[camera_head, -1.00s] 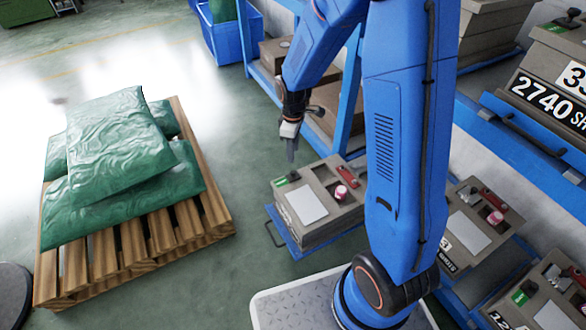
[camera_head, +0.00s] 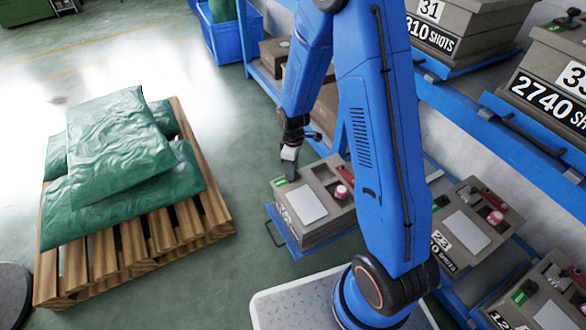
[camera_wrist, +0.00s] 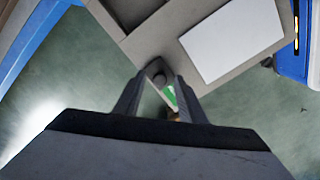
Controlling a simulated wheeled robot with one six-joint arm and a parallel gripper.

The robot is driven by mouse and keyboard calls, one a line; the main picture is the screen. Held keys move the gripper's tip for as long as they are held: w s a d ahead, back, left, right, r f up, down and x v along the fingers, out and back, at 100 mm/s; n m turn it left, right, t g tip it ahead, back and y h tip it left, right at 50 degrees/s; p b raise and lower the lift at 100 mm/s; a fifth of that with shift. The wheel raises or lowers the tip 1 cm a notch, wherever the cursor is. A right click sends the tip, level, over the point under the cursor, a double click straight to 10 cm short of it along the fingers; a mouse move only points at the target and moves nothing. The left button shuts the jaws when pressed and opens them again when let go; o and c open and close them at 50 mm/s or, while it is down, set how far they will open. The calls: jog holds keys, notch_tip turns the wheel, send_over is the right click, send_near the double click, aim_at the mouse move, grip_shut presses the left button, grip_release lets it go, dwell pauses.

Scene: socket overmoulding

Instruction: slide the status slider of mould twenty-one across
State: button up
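A grey mould (camera_head: 325,222) sits on a pulled-out blue tray in the head view; its number cannot be read. Its top has a blank light plate (camera_head: 307,204), a red-pink cap and a green-marked slider (camera_head: 280,181) at the far left corner. My gripper (camera_head: 289,177) points down at that corner. In the wrist view my gripper (camera_wrist: 160,80) has its two fingers apart. A small dark knob (camera_wrist: 158,77) and a strip of green (camera_wrist: 170,96) show between them. I cannot tell whether the fingers touch the knob.
Another mould marked 23 (camera_head: 465,230) stands to the right. Blue racks with numbered moulds (camera_head: 550,90) line the right side. A wooden pallet (camera_head: 140,253) with green sacks (camera_head: 120,150) stands on the left. The floor between pallet and mould is clear.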

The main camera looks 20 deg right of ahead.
aim_at(280, 182)
grip_shut()
jog(key=shift+s+a, duration=0.2)
jog(key=shift+a, duration=0.7)
jog(key=shift+s+a, duration=0.15)
jog(key=shift+a, duration=0.8)
jog(key=shift+s+a, duration=0.2)
jog(key=shift+a, duration=0.7)
grip_release()
notch_tip(280, 182, up, 18)
jog(key=shift+f, duration=0.25)
